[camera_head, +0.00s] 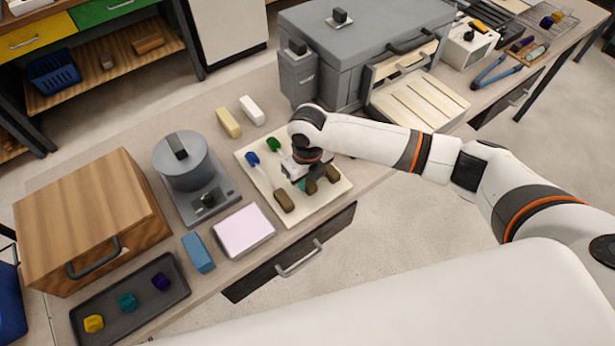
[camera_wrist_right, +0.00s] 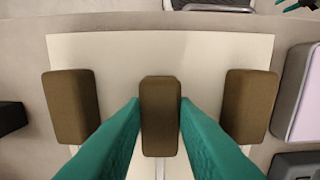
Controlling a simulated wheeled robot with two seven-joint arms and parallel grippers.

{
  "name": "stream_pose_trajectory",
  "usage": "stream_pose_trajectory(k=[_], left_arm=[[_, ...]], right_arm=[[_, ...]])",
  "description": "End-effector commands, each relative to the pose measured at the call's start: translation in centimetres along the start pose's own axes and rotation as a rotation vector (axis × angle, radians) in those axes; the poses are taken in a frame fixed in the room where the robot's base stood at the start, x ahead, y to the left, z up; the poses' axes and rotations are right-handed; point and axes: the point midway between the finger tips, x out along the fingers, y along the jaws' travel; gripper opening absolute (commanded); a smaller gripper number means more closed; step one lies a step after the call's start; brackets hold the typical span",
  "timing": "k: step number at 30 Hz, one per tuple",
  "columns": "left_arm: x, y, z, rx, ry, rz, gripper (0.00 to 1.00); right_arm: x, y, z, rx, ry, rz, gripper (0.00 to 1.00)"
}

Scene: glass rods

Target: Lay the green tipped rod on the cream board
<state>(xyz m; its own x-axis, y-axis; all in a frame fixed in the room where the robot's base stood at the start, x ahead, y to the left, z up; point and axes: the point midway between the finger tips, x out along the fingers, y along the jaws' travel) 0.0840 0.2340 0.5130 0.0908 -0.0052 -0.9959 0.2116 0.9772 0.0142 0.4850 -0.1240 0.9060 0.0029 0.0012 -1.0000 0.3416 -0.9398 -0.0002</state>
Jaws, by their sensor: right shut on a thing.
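The cream board (camera_head: 311,207) lies on the bench and fills the middle of the right wrist view (camera_wrist_right: 215,50). My right gripper (camera_head: 306,184) is over it, its teal fingers shut on the brown handle (camera_wrist_right: 160,115) of the green tipped rod (camera_head: 274,144). The green tip points to the back left. I cannot tell whether this rod touches the board or is just above it. A blue tipped rod (camera_head: 252,158) lies beside it on the board, with its brown handle (camera_head: 284,201) at the front. A third brown handle (camera_head: 331,172) lies on the other side; its tip is hidden by my arm.
A pink-topped block (camera_head: 244,231) and a blue block (camera_head: 198,252) stand left of the board. A yellow block (camera_head: 229,122) and a white block (camera_head: 252,110) are behind it. A grey balance (camera_head: 183,160) and a large grey oven-like box (camera_head: 350,45) stand nearby.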

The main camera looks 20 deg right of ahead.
Motion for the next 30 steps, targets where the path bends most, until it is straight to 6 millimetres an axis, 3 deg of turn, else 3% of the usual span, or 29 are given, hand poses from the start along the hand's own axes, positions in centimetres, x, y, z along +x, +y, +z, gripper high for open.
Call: stream_pose_trajectory(k=[13,14,18,30], left_arm=[[-0.08,0.00,0.07,0.001,-0.001,0.000,0.36],[-0.08,0.00,0.07,0.001,-0.001,0.000,0.36],[-0.08,0.00,0.08,0.001,-0.001,0.000,0.36],[0.11,0.12,0.05,0.002,-0.001,0.001,0.36]], right_arm=[[0.39,-0.02,-0.01,0.000,0.000,0.000,0.01],[0.39,-0.01,-0.01,0.000,0.000,0.000,0.28],[0.39,-0.02,-0.01,0.000,0.000,0.000,0.50],[-0.49,0.00,-0.08,0.000,0.003,-0.001,0.50]])
